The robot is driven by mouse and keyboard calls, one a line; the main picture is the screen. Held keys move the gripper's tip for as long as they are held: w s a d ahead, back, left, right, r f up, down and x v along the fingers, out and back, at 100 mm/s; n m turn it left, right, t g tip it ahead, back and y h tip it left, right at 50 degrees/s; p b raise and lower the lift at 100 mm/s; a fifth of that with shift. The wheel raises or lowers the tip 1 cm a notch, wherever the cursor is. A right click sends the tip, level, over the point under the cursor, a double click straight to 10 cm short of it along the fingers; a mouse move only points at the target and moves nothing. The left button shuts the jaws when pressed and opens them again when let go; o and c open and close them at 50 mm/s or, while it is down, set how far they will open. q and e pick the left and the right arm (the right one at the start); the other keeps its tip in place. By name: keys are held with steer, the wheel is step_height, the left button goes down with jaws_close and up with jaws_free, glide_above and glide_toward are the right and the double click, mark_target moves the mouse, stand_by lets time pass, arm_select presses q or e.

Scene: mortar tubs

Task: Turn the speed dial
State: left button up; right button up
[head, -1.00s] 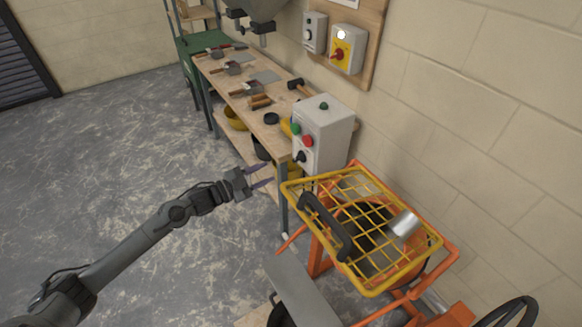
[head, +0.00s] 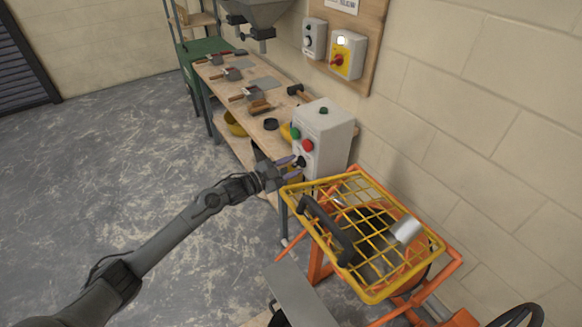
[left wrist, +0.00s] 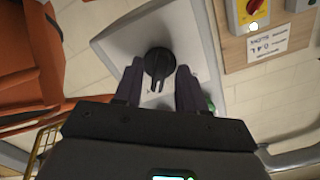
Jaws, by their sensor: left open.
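The speed dial (left wrist: 158,65) is a black knob on the front of a grey control box (head: 331,135), below a green and a red button. In the head view the dial (head: 301,161) is small and partly hidden by my fingers. My left gripper (head: 290,167) is open at the front of the box. In the left wrist view its two dark fingers (left wrist: 159,86) stand on either side of the dial's lower part, with a gap visible on each side. Whether they touch the dial I cannot tell. My right gripper is not in view.
A yellow grid guard (head: 365,228) on an orange mixer frame lies just right of and below my left gripper. A wooden workbench (head: 222,88) with trowels and a hammer runs behind. A yellow switch box (head: 347,56) hangs on the wall board. Open floor lies left.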

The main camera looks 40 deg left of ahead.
arm_select(q)
jaws_close()
stand_by(0.3)
